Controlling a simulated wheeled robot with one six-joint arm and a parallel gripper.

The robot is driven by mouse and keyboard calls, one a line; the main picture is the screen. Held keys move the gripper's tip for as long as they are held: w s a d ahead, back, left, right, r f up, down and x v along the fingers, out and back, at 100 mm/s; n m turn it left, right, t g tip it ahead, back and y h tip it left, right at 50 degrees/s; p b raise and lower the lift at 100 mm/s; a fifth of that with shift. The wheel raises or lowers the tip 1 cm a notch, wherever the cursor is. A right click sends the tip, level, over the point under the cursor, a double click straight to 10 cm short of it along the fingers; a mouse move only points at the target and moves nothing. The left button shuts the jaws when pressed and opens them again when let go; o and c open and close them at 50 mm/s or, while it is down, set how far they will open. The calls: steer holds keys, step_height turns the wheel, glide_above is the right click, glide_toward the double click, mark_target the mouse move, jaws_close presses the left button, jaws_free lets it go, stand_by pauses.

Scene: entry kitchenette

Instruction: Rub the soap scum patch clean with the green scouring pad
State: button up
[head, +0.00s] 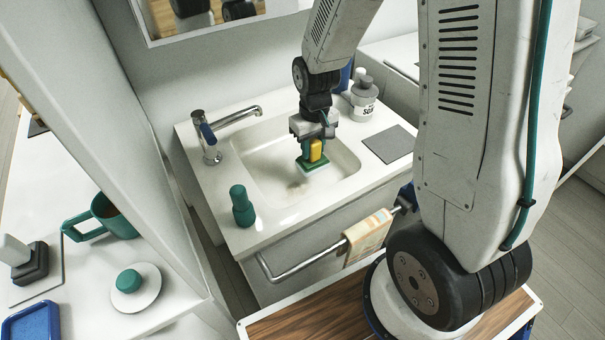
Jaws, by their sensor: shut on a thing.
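My gripper (314,136) points down over the sink basin (262,164), shut on the green scouring pad (312,163). The pad has a yellow upper part between the fingers and a green underside with a pale edge. It is low in the basin; I cannot tell whether it touches the bottom. A faint brownish patch (297,186), seemingly the soap scum, shows on the pale basin floor just in front of and left of the pad. Part of it may be hidden by the pad.
A chrome faucet (208,146) stands at the basin's left, a green bottle (242,207) at front left. A soap dispenser (363,99) and grey mat (388,144) are at right. A towel (369,236) hangs on the front rail (298,269). A teal mug (107,217) stands on the left counter.

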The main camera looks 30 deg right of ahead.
mark_target(303, 159)
steer(key=shift+w+a+f, duration=0.3)
steer(key=shift+w+a, duration=0.1)
steer(key=shift+a, duration=0.15)
steer(key=shift+w+a+f, duration=0.3)
steer(key=shift+w+a, duration=0.05)
steer(key=shift+a, duration=0.2)
steer(key=shift+f, duration=2)
steer(key=shift+f, duration=0.85)
steer(key=shift+f, duration=0.2)
steer(key=shift+a, duration=0.15)
